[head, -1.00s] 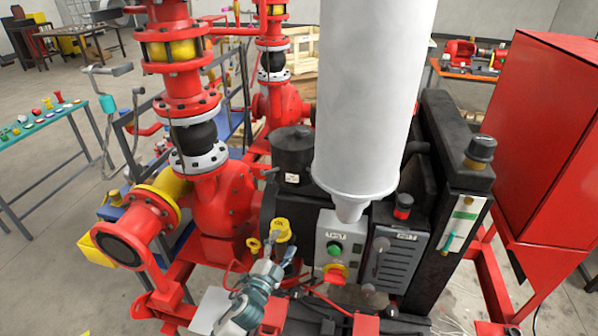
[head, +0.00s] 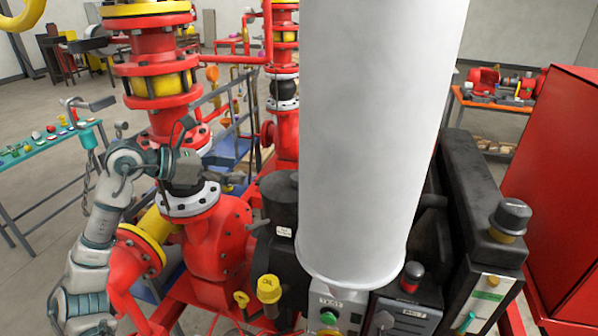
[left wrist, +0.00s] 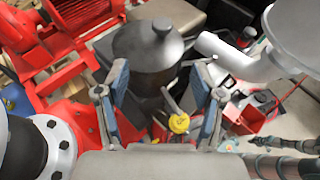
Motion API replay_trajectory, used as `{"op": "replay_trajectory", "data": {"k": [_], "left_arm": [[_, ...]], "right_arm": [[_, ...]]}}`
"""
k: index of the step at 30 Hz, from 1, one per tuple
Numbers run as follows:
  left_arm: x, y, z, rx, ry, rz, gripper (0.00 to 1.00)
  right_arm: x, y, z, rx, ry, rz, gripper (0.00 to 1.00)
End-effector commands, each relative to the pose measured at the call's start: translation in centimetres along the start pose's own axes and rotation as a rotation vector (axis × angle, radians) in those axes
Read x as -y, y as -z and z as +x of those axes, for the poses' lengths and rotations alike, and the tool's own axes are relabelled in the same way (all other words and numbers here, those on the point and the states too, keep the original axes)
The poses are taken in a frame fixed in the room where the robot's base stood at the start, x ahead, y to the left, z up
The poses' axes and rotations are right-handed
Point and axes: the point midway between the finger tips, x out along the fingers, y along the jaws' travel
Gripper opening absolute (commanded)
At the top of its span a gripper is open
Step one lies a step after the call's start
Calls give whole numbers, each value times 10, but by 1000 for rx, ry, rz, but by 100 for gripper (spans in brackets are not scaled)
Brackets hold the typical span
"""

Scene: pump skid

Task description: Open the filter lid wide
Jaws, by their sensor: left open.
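The filter looks to be the black round canister (head: 280,192) with a small white label, left of the big white cylinder in the head view. In the left wrist view its dark lid (left wrist: 147,42) has a small knob on top and sits down on the body, closed. My left gripper (head: 236,182) is left of the canister in the head view, at about the height of its top and apart from it. In the left wrist view its fingers (left wrist: 160,97) are spread wide, with nothing between them, and the canister lies beyond them. My right gripper is not in view.
The big white cylinder (head: 375,140) hides much of the canister's right side. Red pipework with a white flange (head: 190,202) stands close to my left gripper. A yellow cap (head: 268,289) is below the canister. A control box (head: 335,312) stands to the right.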

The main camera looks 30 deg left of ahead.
Motion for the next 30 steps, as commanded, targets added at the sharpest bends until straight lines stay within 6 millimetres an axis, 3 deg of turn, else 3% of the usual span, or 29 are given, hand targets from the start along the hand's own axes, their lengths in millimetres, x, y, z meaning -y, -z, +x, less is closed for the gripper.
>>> {"op": "replay_trajectory", "data": {"k": [8, 21, 30], "left_arm": [[-1, -1, 52, -6, 7, -2, 68], [-1, 0, 148, -3, 8, -4, 68], [-1, 2, 171, -3, 4, -2, 68]], "right_arm": [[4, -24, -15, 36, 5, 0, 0], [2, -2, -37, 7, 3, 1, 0], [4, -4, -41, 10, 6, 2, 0]]}}
